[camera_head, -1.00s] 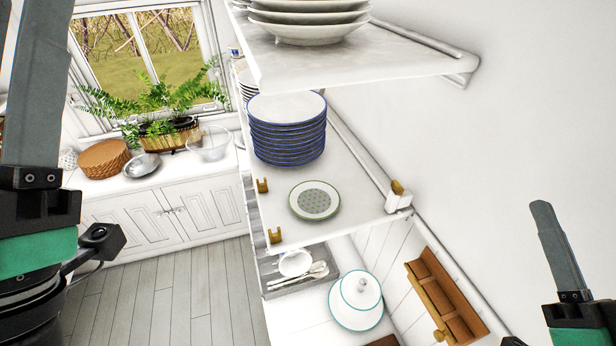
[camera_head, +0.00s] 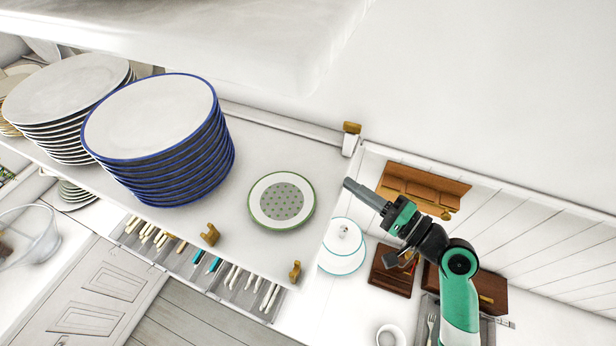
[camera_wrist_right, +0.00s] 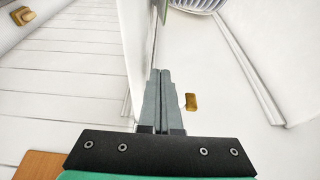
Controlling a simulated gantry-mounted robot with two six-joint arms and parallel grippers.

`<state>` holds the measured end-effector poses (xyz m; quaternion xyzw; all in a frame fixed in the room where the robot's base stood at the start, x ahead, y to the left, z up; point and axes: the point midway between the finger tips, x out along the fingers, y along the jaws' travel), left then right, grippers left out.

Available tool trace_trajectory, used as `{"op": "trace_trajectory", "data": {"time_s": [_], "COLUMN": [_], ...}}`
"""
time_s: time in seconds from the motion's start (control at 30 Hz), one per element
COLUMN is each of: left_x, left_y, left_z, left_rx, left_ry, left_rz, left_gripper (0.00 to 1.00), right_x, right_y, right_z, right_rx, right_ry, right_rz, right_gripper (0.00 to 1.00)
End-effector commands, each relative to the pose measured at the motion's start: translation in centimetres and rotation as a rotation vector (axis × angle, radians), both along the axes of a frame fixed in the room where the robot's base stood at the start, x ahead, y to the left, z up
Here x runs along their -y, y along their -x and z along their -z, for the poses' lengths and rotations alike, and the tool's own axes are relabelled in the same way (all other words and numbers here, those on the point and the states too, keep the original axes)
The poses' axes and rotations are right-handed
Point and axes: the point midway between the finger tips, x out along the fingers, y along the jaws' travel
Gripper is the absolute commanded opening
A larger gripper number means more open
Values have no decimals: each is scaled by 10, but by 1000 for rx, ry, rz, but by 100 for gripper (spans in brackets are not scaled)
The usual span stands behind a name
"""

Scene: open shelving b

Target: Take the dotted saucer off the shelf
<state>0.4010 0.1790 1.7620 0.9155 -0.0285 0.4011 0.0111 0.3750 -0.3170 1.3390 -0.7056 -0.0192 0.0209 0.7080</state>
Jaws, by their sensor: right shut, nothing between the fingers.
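The dotted saucer (camera_head: 282,201) is white with a green rim and a grey dotted centre. It lies flat on the white shelf (camera_head: 235,243), near the shelf's right end, in the head view. My right gripper (camera_head: 347,184) is shut and empty, its fingertips pointing left toward the saucer, a short gap to the right of it. In the right wrist view its two fingers (camera_wrist_right: 161,75) are together with nothing between them. A thin green edge at the top of that view may be the saucer; I cannot tell. My left gripper is out of view.
A tall stack of blue-rimmed plates (camera_head: 158,120) stands left of the saucer. An upper shelf (camera_head: 250,40) hangs above. Brass hooks (camera_head: 210,234) sit along the front edge. Below are a covered white dish (camera_head: 343,247) and a cutlery tray (camera_head: 190,265).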

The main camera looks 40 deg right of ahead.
Motion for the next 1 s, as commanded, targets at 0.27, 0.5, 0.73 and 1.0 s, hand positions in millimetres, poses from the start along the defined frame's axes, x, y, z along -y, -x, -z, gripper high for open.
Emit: {"op": "trace_trajectory", "data": {"time_s": [0.27,0.5,0.73,1.0], "left_x": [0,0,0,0], "left_y": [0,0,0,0], "left_z": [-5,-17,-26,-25], "left_rx": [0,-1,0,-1], "left_ry": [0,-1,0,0], "left_rz": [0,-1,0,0], "left_gripper": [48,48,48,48], "right_x": [-5,-18,-41,-43], "right_y": [-54,-88,-77,-76], "right_z": [-3,-4,-2,0], "right_rx": [2,-1,1,1], "right_ry": [3,1,2,4], "right_rz": [-5,-5,-1,0], "right_gripper": [0,0,0,0]}}
